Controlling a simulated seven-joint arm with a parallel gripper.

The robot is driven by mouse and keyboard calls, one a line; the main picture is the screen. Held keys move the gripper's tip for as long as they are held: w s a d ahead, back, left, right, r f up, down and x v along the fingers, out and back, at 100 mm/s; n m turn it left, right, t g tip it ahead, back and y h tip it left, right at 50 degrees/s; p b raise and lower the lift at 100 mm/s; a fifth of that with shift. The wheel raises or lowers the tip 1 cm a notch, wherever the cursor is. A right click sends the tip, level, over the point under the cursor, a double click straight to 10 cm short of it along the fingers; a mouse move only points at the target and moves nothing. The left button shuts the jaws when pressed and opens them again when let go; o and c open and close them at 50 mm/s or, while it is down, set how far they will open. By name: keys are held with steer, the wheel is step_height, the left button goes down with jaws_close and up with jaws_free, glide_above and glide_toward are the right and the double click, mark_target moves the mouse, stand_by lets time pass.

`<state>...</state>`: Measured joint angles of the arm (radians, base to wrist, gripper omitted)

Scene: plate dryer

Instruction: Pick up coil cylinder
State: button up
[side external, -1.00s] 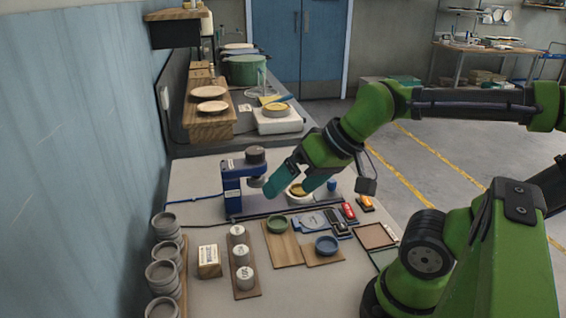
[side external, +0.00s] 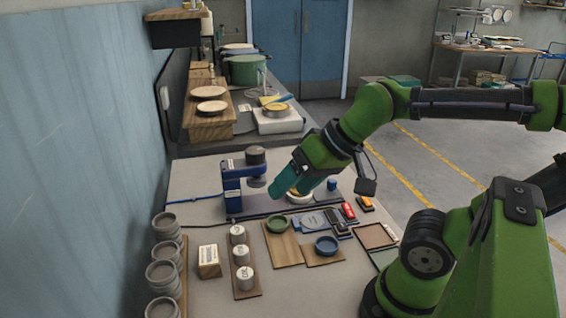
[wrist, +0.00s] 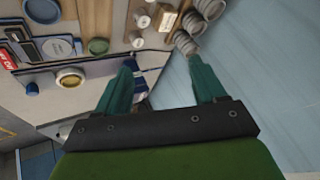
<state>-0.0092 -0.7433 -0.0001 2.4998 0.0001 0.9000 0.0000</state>
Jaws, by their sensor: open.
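Three light grey labelled cylinders stand in a row on a narrow wooden board (side external: 255,291) in the side view; their lettering is too small to tell surely which is the coil cylinder. The front one (side external: 245,278), middle one (side external: 241,254) and back one (side external: 237,234) are upright. In the wrist view, a light cylinder (wrist: 137,41) shows near the top, beyond the fingertips. My gripper (side external: 290,192) is open and empty, its teal fingers above the table near the blue device, behind and right of the cylinders. Its spread fingers also show in the wrist view (wrist: 165,68).
A blue device (side external: 233,187) stands at the back left. A small labelled box (side external: 208,261) and stacked grey dishes (side external: 163,273) stand left of the cylinders. A green dish (side external: 277,224) and a blue dish (side external: 326,245) sit to the right. The front table area is clear.

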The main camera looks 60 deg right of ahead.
steer(key=w+a+f+n+g+h, duration=0.1)
steer(key=w+a+f+n+g, duration=0.4)
steer(key=w+a+f+g, duration=0.15)
steer(key=h, duration=0.1)
glide_above(246, 274)
steer(key=shift+n+g, duration=0.3)
steer(key=shift+g, duration=0.05)
steer(key=f, duration=1)
steer(key=shift+s+a, duration=0.2)
steer(key=shift+a, duration=0.1)
steer(key=f, duration=0.5)
steer(key=shift+w+d+f, duration=0.2)
steer(key=shift+d+f, duration=0.15)
steer(key=c, duration=1.2)
